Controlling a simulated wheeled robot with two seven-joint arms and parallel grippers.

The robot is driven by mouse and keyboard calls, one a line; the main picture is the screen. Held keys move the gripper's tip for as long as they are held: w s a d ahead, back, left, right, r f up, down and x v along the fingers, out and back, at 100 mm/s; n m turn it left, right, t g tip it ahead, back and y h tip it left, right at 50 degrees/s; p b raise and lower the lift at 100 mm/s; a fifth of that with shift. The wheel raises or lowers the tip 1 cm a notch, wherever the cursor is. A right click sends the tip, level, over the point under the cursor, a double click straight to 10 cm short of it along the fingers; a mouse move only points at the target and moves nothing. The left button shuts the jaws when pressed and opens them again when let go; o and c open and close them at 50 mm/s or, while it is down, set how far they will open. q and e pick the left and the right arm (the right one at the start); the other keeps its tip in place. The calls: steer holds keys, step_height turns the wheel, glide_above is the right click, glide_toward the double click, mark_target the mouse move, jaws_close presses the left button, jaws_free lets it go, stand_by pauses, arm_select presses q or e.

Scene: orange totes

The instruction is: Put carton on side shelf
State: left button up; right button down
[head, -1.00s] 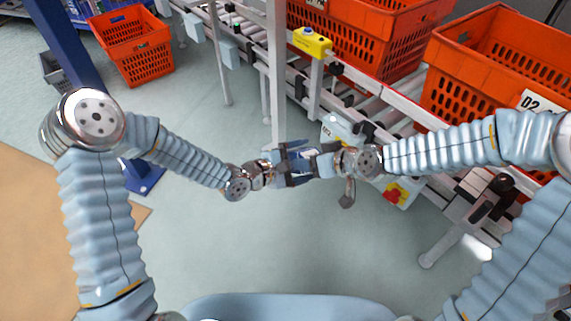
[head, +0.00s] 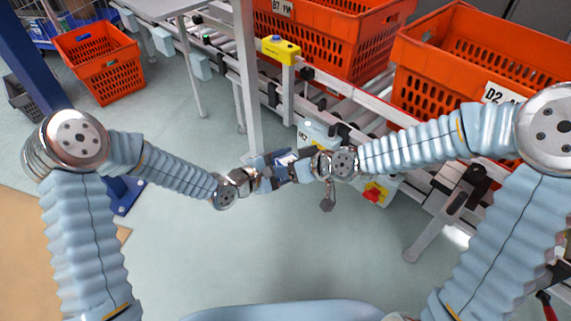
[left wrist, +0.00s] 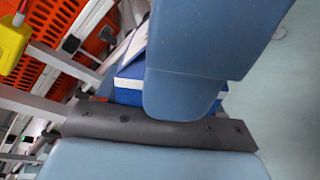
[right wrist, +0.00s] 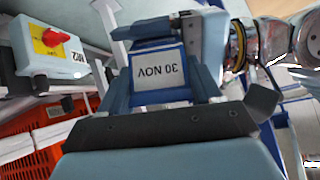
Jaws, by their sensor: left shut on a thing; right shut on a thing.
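In the head view the carton (head: 287,157) is small and mostly hidden between my two grippers. My left gripper (head: 266,172) is shut on it from the left, and my right gripper (head: 298,166) is shut on it from the right. In the left wrist view a blue side of the carton (left wrist: 128,88) shows behind a gripper finger. The carton is held in the air above the floor. I cannot tell which surface is the side shelf.
A roller conveyor with orange totes (head: 330,45) and (head: 480,60) runs along the right, close to my right arm. A yellow box (head: 281,48) and a grey post (head: 247,80) stand near it. A grey table (head: 165,6) is at the top. Another orange tote (head: 100,62) stands on the floor at left.

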steer(key=c, duration=0.5)
jaws_free()
steer(key=shift+s+a+r, duration=0.1)
steer(key=shift+a+r, duration=0.15)
steer(key=shift+a, duration=0.05)
steer(key=o, duration=0.4)
steer(key=shift+d+f, duration=0.1)
steer(key=shift+d, duration=0.05)
steer(key=shift+c, duration=0.2)
steer(key=v, duration=0.7)
